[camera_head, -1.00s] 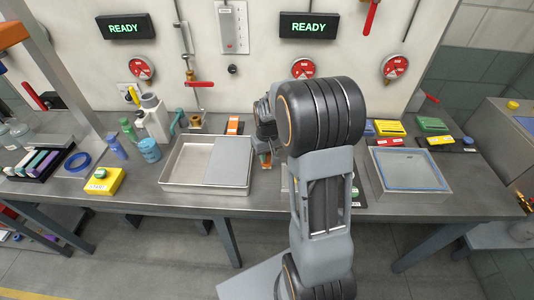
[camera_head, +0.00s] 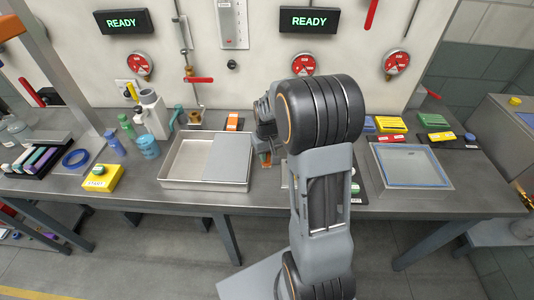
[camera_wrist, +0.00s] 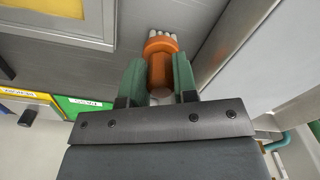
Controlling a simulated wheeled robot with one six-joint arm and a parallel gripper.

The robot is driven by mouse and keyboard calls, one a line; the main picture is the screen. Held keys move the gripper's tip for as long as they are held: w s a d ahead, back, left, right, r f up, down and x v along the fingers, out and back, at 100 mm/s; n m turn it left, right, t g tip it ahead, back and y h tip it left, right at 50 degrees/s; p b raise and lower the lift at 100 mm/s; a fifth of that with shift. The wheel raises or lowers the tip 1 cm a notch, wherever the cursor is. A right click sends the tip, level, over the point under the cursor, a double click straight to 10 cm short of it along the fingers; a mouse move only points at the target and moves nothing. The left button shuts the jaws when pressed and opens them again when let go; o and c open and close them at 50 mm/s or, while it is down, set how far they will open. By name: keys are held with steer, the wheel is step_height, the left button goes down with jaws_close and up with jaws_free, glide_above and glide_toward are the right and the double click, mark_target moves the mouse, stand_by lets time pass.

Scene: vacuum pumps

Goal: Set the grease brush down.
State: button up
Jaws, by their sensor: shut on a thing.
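The grease brush (camera_wrist: 161,60) has an orange body and pale bristles. In the wrist view it stands between the two green fingers of my gripper (camera_wrist: 160,80), which are shut on it. The bristles point away from the gripper toward the grey bench top. In the head view my gripper (camera_head: 265,157) is over the bench, just right of the metal tray, with a bit of orange at its tip. My arm hides part of the bench behind it. I cannot tell whether the brush touches the bench.
The metal tray (camera_head: 177,184) with a grey plate (camera_head: 229,157) lies left of the gripper. Another framed tray (camera_head: 444,181) is at the right. A yellow block (camera_head: 103,180) and several bottles stand at the left. The bench's front edge is close.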

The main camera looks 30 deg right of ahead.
steer(key=shift+f, duration=0.25)
stand_by(0.4)
steer(key=o, duration=1)
steer(key=shift+r, duration=0.1)
step_height(320, 180, up, 14)
steer(key=shift+f+b, duration=0.15)
steer(key=shift+b, duration=0.45)
jaws_close()
stand_by(1.1)
